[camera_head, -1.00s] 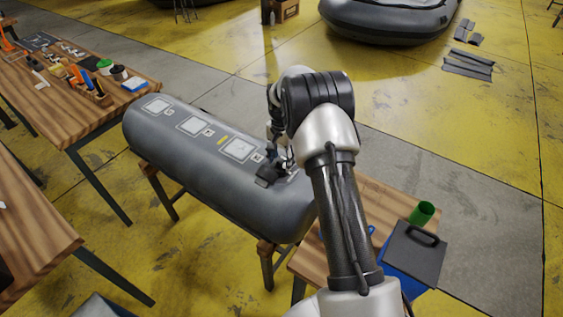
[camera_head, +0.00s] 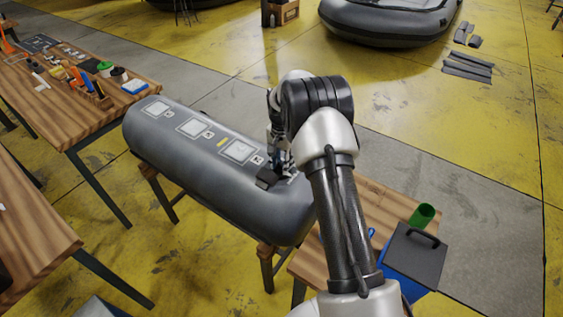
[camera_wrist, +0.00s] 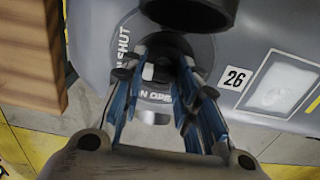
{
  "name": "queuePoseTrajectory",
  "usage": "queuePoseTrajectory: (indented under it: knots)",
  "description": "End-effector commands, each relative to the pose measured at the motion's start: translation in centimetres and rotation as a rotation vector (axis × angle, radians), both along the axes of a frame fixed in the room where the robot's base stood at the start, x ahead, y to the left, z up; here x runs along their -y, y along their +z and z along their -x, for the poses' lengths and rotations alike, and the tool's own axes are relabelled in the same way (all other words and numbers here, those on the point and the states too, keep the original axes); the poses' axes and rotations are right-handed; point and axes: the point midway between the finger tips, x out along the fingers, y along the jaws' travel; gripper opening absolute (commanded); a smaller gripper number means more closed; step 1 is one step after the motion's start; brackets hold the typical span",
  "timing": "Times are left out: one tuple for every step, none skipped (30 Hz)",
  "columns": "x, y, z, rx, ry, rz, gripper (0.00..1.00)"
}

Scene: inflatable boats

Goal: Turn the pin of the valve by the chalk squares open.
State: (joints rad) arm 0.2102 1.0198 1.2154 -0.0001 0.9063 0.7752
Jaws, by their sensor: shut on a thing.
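The grey inflatable tube (camera_head: 200,185) lies on wooden stands, with chalk squares (camera_head: 240,150) along its top. My gripper (camera_head: 272,174) is at the tube's near right end, beside the last square. In the wrist view, my gripper (camera_wrist: 160,80) is shut on the valve pin (camera_wrist: 149,72), with a blue-sided finger on each side. The pin sits in a dark round valve (camera_wrist: 165,50). Lettering around it reads "SHUT" at the left and part of "OPEN" below. The fingers hide some of the valve, and the pin's exact angle is hard to tell.
A black round part (camera_wrist: 188,12) stands close above the valve. A tool-covered table (camera_head: 60,100) stands at the left. A blue box with a black lid (camera_head: 415,255) and a green cup (camera_head: 422,215) are at the right.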

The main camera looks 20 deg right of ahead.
Motion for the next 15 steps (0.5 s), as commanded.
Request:
queuePoseTrajectory:
  knots:
    - [0.0,0.01,0.0,0.0,0.0,0.0,0.07]
    - [0.0,0.01,0.0,0.0,0.0,0.0,0.05]
    - [0.0,0.01,0.0,0.0,0.0,0.0,0.05]
    - [0.0,0.01,0.0,0.0,0.001,0.0,0.05]
    - [0.0,0.01,0.0,0.0,0.002,0.0,0.05]
    - [0.0,0.01,0.0,0.0,0.005,0.0,0.05]
    - [0.0,0.01,0.0,0.0,0.008,0.0,0.05]
    - [0.01,0.02,-0.01,0.0,0.012,0.0,0.05]
    - [0.01,0.02,-0.01,0.0,0.02,0.0,0.05]
    - [0.01,0.03,-0.01,0.0,0.029,0.0,0.05]
    - [0.02,0.03,-0.01,0.0,0.039,0.0,0.05]
    - [0.02,0.04,-0.01,0.0,0.053,0.0,0.05]
    - [0.02,0.04,-0.01,0.0,0.068,0.0,0.05]
    - [0.02,0.04,-0.02,0.0,0.082,0.0,0.05]
    - [0.03,0.05,-0.02,0.0,0.106,0.0,0.05]
